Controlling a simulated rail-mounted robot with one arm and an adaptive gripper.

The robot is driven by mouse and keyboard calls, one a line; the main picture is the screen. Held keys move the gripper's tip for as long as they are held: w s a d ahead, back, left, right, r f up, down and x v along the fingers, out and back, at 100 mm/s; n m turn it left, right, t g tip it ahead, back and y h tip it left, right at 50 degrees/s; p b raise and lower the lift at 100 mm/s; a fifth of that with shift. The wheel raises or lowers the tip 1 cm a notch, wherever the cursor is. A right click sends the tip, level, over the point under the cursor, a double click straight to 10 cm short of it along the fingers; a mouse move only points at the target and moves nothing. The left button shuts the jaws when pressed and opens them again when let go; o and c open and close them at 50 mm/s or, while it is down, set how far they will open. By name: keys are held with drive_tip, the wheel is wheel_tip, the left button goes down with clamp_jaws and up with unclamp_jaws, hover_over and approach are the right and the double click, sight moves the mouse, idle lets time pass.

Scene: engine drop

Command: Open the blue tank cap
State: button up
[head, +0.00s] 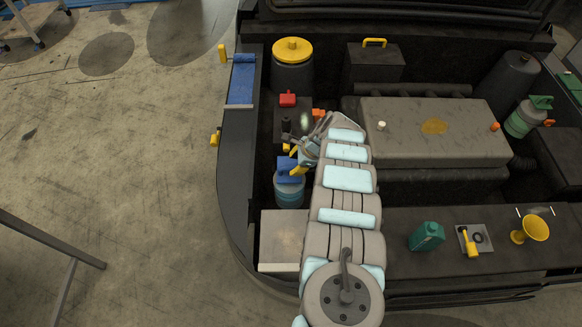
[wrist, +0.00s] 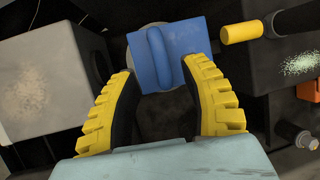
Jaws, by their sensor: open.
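The blue cap (head: 287,177) sits on top of the light blue tank (head: 289,194), inside the left part of the engine bay. In the wrist view the cap (wrist: 190,42) is a flat blue square with a raised, rounded handle along its middle. My gripper (head: 294,161) is over the cap in the head view. In the wrist view its yellow ridged fingers (wrist: 162,70) are spread, with the lower part of the cap and its handle between the tips. The gripper is open and holds nothing. Contact with the cap cannot be told. The tank is mostly hidden below the cap.
A yellow-topped dark cylinder (head: 292,49) and a red cap (head: 287,99) stand behind. A grey box (head: 284,238) lies in front. A yellow-ended rod (wrist: 240,33) is close right of the cap.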

sight(291, 168)
drive_tip(key=shift+b+x, duration=1.15)
drive_tip(key=shift+x, duration=0.6)
clamp_jaws()
